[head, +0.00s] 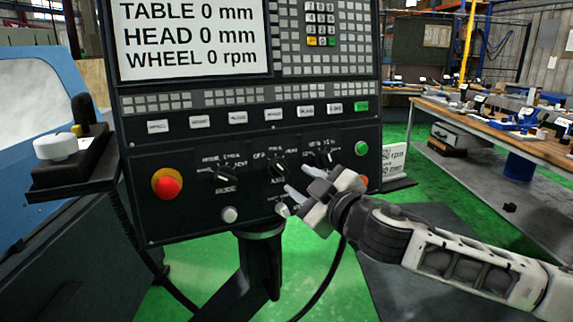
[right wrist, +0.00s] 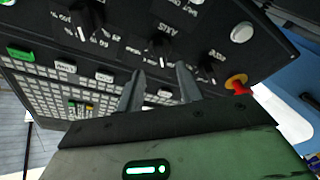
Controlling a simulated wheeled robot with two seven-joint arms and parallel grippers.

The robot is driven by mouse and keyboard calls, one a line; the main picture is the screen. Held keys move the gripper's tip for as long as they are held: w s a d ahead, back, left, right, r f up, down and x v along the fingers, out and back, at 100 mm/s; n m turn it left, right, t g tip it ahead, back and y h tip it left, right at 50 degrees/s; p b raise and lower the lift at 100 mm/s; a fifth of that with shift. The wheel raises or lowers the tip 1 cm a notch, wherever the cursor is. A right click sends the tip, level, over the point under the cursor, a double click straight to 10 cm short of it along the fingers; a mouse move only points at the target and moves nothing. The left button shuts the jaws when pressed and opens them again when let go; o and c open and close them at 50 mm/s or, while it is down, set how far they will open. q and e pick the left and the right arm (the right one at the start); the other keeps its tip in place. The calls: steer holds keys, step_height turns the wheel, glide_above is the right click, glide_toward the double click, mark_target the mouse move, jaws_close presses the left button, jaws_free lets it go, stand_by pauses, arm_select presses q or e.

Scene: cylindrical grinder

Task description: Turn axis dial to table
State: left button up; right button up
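The axis dial (head: 277,170) is a black knob in the middle of three on the dark control panel. It also shows in the right wrist view (right wrist: 161,48), where a pale mark on the knob points toward the picture's bottom. My right gripper (head: 301,181) is just right of the dial in the head view. In the right wrist view its two fingers (right wrist: 160,80) are apart with nothing between them, and the dial lies beyond their tips. My left gripper is not in view.
The mode dial (head: 226,173) is left of the axis dial, and another dial (head: 323,156) is right, close to my gripper. A red emergency button (head: 168,184) and a green button (head: 362,148) flank them. A screen (head: 190,38) is above. A workbench (head: 500,125) stands at right.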

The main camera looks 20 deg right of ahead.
mark_target(283, 171)
steer(key=p+x, duration=0.1)
steer(key=x, duration=0.5)
jaws_close()
